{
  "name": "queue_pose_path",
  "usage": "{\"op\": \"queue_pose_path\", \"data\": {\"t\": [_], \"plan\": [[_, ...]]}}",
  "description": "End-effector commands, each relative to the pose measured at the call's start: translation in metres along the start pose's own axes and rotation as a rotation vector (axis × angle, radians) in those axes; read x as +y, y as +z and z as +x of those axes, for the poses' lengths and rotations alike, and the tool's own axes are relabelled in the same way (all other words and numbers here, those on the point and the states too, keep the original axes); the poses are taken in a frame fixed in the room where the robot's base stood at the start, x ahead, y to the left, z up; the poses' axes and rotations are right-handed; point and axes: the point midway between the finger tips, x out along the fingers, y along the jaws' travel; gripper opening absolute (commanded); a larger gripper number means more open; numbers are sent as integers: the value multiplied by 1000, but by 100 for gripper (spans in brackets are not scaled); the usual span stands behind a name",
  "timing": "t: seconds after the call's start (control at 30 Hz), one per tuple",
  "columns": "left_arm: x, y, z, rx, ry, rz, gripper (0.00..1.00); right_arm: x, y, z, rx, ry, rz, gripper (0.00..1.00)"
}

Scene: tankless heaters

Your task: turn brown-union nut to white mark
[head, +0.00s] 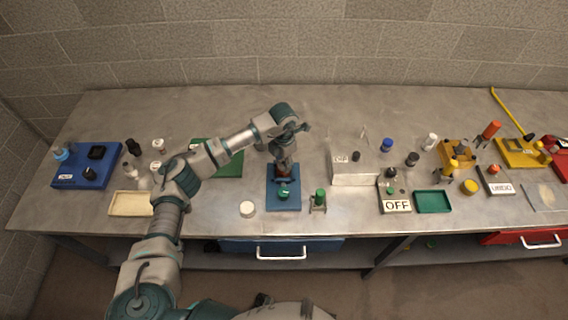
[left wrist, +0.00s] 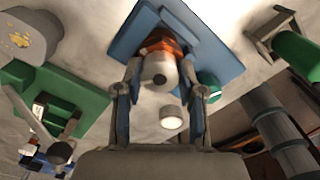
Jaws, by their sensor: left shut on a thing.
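A blue plate (head: 283,201) lies on the table and bears a fitting with a brown union nut (head: 283,172) and a green knob (head: 283,191). My left gripper (head: 285,160) reaches down over this fitting from above. In the left wrist view the brown nut (left wrist: 162,42) sits on the blue plate (left wrist: 215,42), behind a grey round end (left wrist: 158,73). The contact is partly hidden. I cannot make out a white mark. My right gripper is not in view.
A white round piece (head: 247,208) and a green-topped fitting (head: 319,199) stand close to the blue plate. Bare table lies in front of the grey box.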

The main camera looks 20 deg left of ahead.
Motion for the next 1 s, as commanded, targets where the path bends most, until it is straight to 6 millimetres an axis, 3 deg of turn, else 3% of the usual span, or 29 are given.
{"op": "queue_pose_path", "data": {"t": [0.07, 0.2, 0.37, 0.7, 1.0], "plan": [[-2, -1, 7, 5, -4, 76, 4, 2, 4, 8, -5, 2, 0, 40], [-1, -1, 7, 6, -3, 208, 4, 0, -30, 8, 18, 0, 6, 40], [0, -2, 7, 7, -3, 359, 4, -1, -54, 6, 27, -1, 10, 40], [-1, -1, 6, 6, -5, 674, 4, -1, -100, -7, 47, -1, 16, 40], [-1, -2, 6, 6, -5, 885, 4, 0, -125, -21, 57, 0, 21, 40]]}}
